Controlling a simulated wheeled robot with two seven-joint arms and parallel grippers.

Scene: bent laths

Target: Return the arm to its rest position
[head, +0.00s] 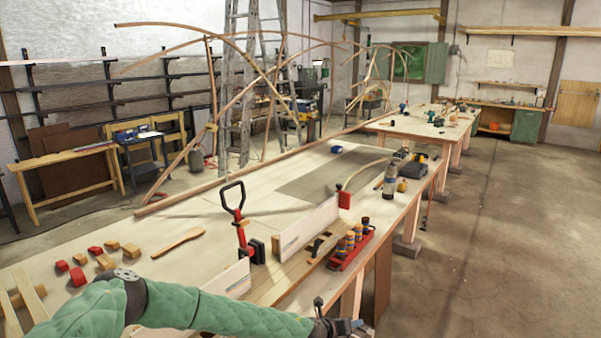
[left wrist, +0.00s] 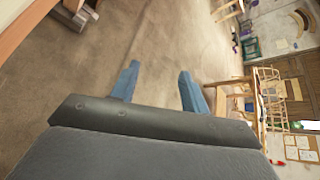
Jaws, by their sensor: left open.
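My left arm, in a green quilted sleeve, reaches across the bottom of the head view. My left gripper (head: 352,327) is at the lower edge, beside the near right edge of the long workbench. In the left wrist view its two blue fingers (left wrist: 158,72) stand apart with only bare concrete floor between them. It holds nothing. My right gripper is in neither view.
Floor at right (head: 500,235) is clear.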

